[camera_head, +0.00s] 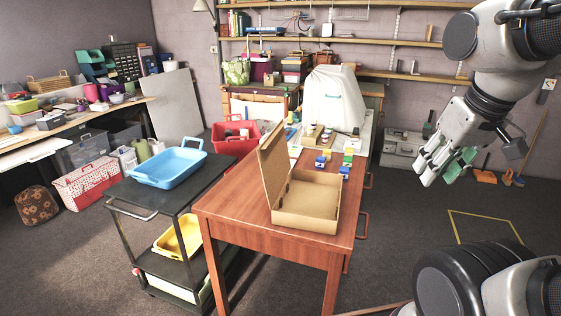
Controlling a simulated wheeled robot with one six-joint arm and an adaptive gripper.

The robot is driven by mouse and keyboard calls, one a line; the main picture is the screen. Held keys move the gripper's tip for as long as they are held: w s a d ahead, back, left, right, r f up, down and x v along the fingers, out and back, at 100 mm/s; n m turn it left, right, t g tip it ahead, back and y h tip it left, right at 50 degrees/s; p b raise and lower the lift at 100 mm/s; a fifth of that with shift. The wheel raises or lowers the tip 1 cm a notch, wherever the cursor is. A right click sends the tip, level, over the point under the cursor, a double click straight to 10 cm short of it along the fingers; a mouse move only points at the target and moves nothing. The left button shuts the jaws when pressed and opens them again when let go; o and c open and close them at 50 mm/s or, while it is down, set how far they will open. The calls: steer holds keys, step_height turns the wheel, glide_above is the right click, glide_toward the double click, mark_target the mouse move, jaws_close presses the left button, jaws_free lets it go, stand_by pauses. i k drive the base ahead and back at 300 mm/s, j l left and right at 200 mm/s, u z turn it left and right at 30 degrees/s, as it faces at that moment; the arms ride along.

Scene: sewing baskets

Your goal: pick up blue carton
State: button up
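Small blue cartons stand on the wooden table behind the open cardboard box. One blue carton (320,161) is at the left and another (343,172) is a little nearer and to the right, beside small green blocks (348,160). They are too small to tell which is meant. My gripper (445,174) hangs in the air at the upper right, to the right of the table and well apart from the cartons. It has green pads and holds nothing that I can see. Its finger gap is unclear from this angle.
The open cardboard box (305,212) has its lid raised at the left on the wooden table (240,205). A black cart (140,192) with a blue tray (170,168) stands left of it. A white-covered object (333,100) is behind. The floor right of the table is mostly clear.

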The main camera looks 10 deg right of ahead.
mark_target(344, 170)
steer(key=i+j+z, duration=0.1)
steer(key=i+j, duration=0.15)
steer(key=i+j+z, duration=0.15)
steer(key=j, duration=0.3)
steer(key=i+j+z, duration=0.1)
steer(key=i+j, duration=0.15)
steer(key=j, duration=0.15)
steer(key=i+j+z, duration=0.15)
steer(key=j, duration=0.25)
steer(key=j+z, duration=0.45)
steer(key=j, duration=0.85)
steer(key=l, duration=1.4)
